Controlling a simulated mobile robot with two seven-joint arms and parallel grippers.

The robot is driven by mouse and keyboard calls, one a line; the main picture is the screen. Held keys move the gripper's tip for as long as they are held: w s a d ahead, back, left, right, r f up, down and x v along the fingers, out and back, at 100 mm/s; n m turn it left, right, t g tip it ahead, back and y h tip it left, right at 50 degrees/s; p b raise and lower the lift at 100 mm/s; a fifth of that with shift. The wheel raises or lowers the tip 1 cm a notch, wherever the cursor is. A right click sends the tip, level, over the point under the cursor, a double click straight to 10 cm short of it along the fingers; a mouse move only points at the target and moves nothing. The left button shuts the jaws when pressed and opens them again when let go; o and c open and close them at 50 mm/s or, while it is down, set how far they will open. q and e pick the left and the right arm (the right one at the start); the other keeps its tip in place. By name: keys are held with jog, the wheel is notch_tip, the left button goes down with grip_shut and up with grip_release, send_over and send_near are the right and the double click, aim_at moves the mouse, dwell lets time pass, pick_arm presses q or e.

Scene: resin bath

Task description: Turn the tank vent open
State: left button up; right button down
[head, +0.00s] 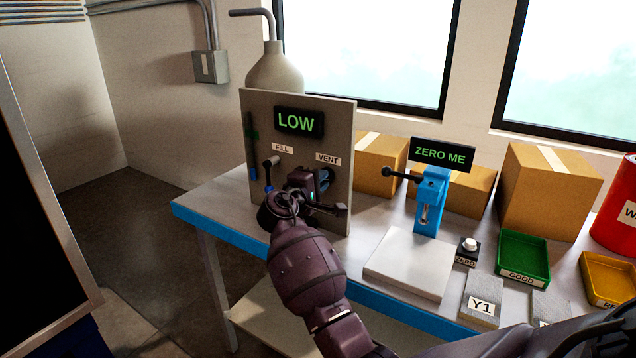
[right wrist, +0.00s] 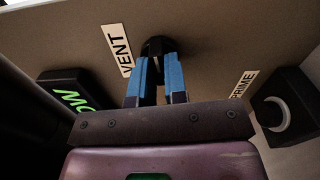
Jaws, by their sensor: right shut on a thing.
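The upright tank panel (head: 340,125) carries a black display reading LOW (head: 298,122), a FILL label and a VENT label (head: 328,159). My right gripper (head: 322,181) is at the panel just below the VENT label. In the right wrist view its blue fingers (right wrist: 156,76) are shut on the black vent knob (right wrist: 157,47), beside the VENT label. The gripper and arm hide most of the knob in the head view, so its turn angle is hard to tell. My left gripper is not in view.
A FILL lever (head: 268,172) stands left of my right gripper. A PRIME label (right wrist: 243,84) and a dark block with a pale ring (right wrist: 275,114) are near it. Right on the bench are a blue gauge stand (head: 432,195), a white plate (head: 410,260) and a green tray (head: 523,258).

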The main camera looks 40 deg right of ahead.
jog(key=shift+f+m, duration=0.15)
jog(key=shift+m, duration=0.35)
jog(key=c, duration=1.1)
grip_release()
jog(key=shift+c, duration=0.2)
jog(key=v, duration=1.1)
jog(key=shift+d, duration=0.1)
